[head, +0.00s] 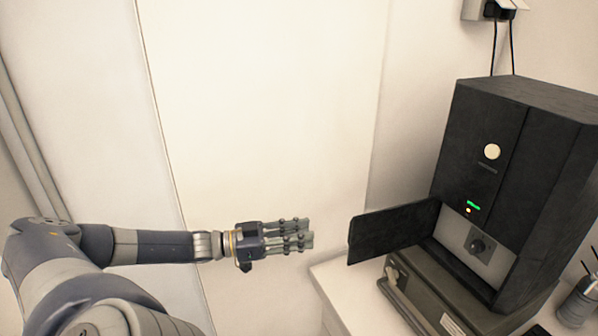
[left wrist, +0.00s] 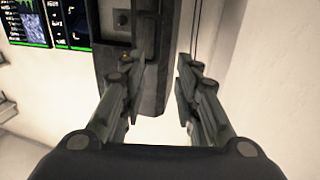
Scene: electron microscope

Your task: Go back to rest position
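My left gripper (head: 308,236) is stretched out level in front of the pale wall in the head view, a little left of the microscope's open door flap and apart from it. In the left wrist view its two fingers (left wrist: 160,88) stand apart with nothing between them, so it is open and empty. The black electron microscope (head: 500,180) stands on the right, with its dark door flap (head: 392,230) swung open to the left. Part of the microscope's dark body (left wrist: 148,60) also shows behind the fingers in the left wrist view. My right gripper is not seen.
The microscope stands on a white table (head: 340,285) at the right. A small dark cup (head: 577,303) with thin tools is at the right edge. A wall socket (head: 490,10) with cables is above. Screens (left wrist: 50,22) show at the left wrist view's upper left. Open space lies before the wall.

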